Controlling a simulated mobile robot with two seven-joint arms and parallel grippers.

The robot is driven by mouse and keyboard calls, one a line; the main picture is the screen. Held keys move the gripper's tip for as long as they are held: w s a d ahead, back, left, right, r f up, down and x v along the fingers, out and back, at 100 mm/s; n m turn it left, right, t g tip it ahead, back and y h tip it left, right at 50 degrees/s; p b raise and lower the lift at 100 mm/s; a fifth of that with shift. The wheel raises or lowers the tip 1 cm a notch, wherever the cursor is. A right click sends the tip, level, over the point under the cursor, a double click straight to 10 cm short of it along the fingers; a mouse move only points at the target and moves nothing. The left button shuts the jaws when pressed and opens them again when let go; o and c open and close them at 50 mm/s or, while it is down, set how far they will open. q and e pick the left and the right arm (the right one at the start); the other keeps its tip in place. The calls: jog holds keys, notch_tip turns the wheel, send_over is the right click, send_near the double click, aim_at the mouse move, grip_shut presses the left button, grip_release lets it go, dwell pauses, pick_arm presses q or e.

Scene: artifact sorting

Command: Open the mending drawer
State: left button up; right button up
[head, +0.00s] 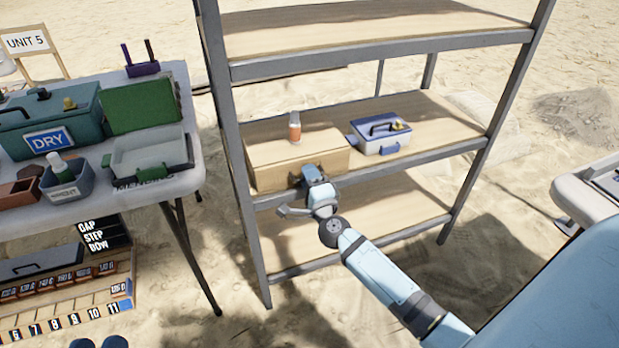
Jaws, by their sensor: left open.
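A light wooden drawer unit (270,170), which I take for the mending drawer, sits at the left end of the middle shelf; it looks shut. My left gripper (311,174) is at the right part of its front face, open. The gripper hides the handle area, so I cannot tell whether the fingers are around a handle or just in front of it. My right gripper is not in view.
An orange-and-white bottle (294,127) stands on the drawer unit. A blue-and-white box (380,136) sits to its right on the shelf (437,125). A grey shelf post (228,130) stands close left. A table (190,115) with green boxes is further left.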

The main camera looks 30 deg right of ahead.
grip_shut()
pick_arm(q)
notch_tip(320, 180, up, 4)
jog(key=p, duration=0.1)
jog(key=t+p, duration=0.1)
jog(key=shift+s+a+f+t+p, duration=0.1)
jog(key=shift+s+a+t+p, duration=0.05)
jog(key=shift+t+p, duration=0.15)
pick_arm(e)
jog(key=r+v, duration=0.2)
jog(key=v, duration=1)
jog(key=shift+a, duration=0.1)
grip_release()
jog(key=shift+s, duration=0.1)
